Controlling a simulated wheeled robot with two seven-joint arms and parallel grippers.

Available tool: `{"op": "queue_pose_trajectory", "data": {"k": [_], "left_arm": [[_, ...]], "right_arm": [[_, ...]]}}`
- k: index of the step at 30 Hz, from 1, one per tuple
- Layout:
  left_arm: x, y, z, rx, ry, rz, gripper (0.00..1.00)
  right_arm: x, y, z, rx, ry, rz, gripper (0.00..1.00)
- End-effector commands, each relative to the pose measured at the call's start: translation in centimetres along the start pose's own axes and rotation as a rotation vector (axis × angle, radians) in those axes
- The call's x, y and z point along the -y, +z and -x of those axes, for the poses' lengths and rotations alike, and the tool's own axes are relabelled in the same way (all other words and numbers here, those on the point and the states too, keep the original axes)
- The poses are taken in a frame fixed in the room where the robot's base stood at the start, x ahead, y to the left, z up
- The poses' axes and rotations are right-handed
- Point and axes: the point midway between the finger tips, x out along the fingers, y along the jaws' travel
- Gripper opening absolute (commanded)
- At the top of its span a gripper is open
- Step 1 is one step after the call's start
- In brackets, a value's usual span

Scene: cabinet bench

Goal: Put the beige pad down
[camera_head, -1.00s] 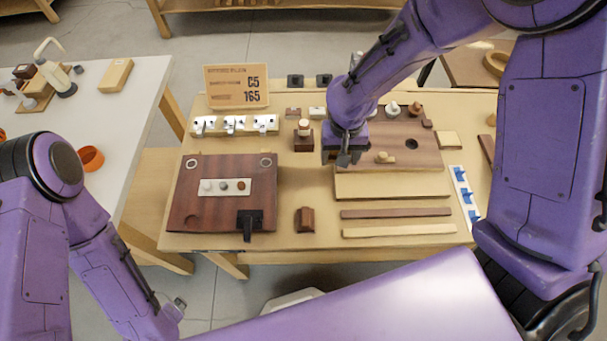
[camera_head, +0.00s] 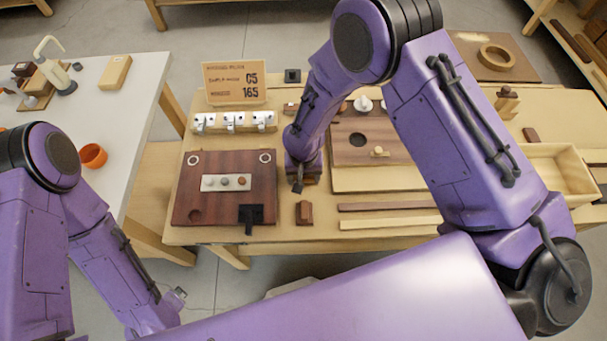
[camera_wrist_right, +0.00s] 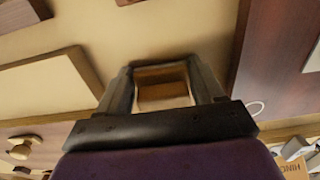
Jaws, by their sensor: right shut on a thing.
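My right gripper (camera_head: 298,186) points down over the bench, between the dark red-brown board and the paler layered boards. It also shows in the right wrist view (camera_wrist_right: 163,80), where its two fingers are shut on a small squarish piece, which I take to be the beige pad (camera_wrist_right: 162,90). The pad has a light rim and a browner face. In the head view the gripper and arm mostly hide it, and I cannot tell whether it touches the bench. My left gripper (camera_head: 178,295) barely shows low at the left, and its jaws cannot be made out.
The dark board (camera_head: 185,205) with a white strip lies to the left. A small brown block (camera_head: 304,212) sits just in front of the right gripper. Strips (camera_head: 390,223) and a layered board (camera_head: 350,180) lie to the right. A sign (camera_head: 234,83) stands behind.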

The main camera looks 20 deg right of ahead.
Motion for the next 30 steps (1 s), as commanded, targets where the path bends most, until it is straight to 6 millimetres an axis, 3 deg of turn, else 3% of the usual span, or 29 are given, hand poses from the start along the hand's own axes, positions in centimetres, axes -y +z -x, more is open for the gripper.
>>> {"op": "queue_pose_trajectory", "data": {"k": [1, 2, 3, 4, 15, 24, 30], "left_arm": [[0.0, 0.1, -0.2, 0.000, 0.000, 0.000, 0.98], [0.0, 0.0, -0.1, 0.000, 0.000, 0.000, 0.98], [0.0, 0.0, -0.1, 0.000, 0.000, 0.000, 0.98], [0.0, 0.0, -0.1, 0.000, 0.000, 0.000, 0.98], [0.0, 0.1, -0.2, 0.000, 0.000, 0.000, 0.98], [-0.1, 0.6, -1.5, 0.000, 0.000, 0.000, 0.98], [-0.1, 0.7, -1.7, 0.000, 0.000, 0.000, 0.98]], "right_arm": [[0.0, 0.0, -0.3, 0.000, 0.000, 0.000, 0.43], [0.0, 0.0, -0.2, 0.000, 0.000, 0.000, 0.77], [0.0, 0.0, -0.1, 0.000, 0.000, 0.000, 0.90], [0.0, 0.0, -0.1, 0.000, 0.000, 0.000, 0.93], [0.0, -0.1, 0.8, -0.003, -0.001, -0.001, 0.93], [0.0, -0.1, 8.1, -0.005, -0.003, 0.000, 0.93], [0.0, -0.1, 11.5, -0.002, -0.001, 0.000, 0.93]]}}
